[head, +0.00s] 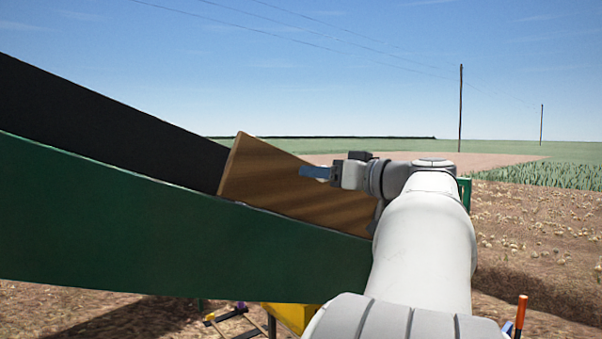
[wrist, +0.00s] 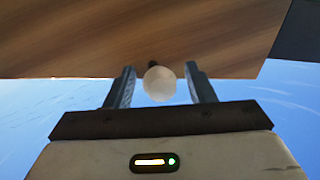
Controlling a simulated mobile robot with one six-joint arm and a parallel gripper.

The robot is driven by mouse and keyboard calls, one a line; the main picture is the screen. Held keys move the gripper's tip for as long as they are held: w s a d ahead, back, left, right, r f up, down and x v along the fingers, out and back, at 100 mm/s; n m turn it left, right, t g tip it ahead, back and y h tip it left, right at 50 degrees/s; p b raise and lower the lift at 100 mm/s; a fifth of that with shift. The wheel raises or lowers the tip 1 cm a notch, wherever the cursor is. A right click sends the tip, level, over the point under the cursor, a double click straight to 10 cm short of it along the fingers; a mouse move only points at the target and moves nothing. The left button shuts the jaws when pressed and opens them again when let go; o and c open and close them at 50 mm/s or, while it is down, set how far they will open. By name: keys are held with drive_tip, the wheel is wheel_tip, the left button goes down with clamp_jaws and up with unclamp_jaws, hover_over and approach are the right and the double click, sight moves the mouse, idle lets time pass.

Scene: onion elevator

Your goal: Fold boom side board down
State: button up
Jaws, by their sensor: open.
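The wooden side board (head: 290,190) stands up along the green boom (head: 170,235), sloping down to the right with it. Its lower right part is hidden behind my arm. In the wrist view the board (wrist: 130,38) fills the top, and a pale round knob (wrist: 160,84) on a short dark stem shows at its edge. My gripper (wrist: 159,70) is open, with one finger on each side of the knob and small gaps visible. In the head view my gripper (head: 312,172) is at the board's right part; the knob is hidden there.
A long black panel (head: 90,125) rises behind the boom at the left. A yellow part (head: 292,316) shows below the boom, and an orange-topped post (head: 521,312) stands at the lower right. Open field and sky lie beyond.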

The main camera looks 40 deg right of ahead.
drive_tip(key=shift+c, duration=0.3)
clamp_jaws()
drive_tip(key=shift+s+a+f+b, duration=0.1)
drive_tip(key=shift+f+b, duration=0.1)
drive_tip(key=shift+b, duration=0.35)
